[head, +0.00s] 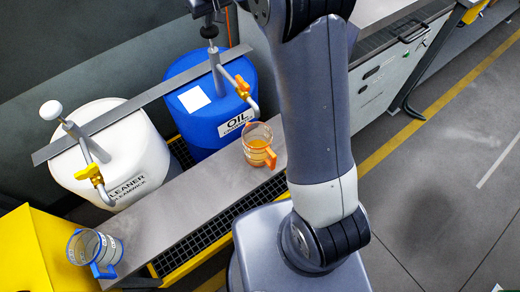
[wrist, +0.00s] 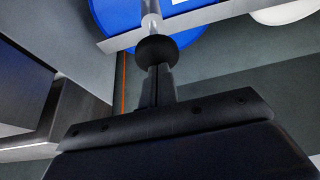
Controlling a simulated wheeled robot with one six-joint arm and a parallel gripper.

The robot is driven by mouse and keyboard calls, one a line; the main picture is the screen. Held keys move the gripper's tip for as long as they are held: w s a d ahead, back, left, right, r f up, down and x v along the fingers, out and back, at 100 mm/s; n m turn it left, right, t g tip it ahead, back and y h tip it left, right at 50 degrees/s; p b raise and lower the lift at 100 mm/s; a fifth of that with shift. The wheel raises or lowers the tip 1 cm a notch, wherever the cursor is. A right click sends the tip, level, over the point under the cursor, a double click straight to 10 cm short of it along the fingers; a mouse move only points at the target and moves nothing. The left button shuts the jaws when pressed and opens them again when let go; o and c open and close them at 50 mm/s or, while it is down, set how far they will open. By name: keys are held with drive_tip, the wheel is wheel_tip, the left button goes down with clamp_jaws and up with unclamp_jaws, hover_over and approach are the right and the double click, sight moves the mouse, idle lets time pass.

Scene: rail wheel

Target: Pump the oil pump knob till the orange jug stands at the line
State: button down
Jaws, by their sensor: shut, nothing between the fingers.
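The blue oil drum (head: 212,118) stands behind the bench, its grey pump pipe topped by a black knob (head: 209,31). My gripper (head: 208,17) is shut and empty, just above the knob. In the wrist view the shut fingers (wrist: 160,75) point at the dark round knob (wrist: 157,50) and seem to meet it; I cannot tell whether they touch. The clear jug with an orange handle (head: 258,145) stands on the bench under the oil spout (head: 250,104). Orange liquid (head: 258,152) fills its lower part. The line on the jug is too small to make out.
A white cleaner drum (head: 110,155) with a white-knobbed pump (head: 51,110) stands at left. A blue-handled jug (head: 95,250) is at the bench's near end, beside a yellow box (head: 35,250). A grey rail (head: 140,104) crosses the drums. A cabinet stands at upper right.

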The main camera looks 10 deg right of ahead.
sight(211, 31)
drive_tip(key=shift+s+f+b, duration=0.1)
drive_tip(key=shift+f+b, duration=1.4)
drive_tip(key=shift+f, duration=1.05)
drive_tip(key=shift+r, duration=0.1)
drive_tip(key=shift+r+p, duration=2.4)
drive_tip(key=shift+r, duration=0.55)
drive_tip(key=shift+r, duration=0.1)
wheel_tip(211, 31, up, 5)
drive_tip(key=p, duration=0.4)
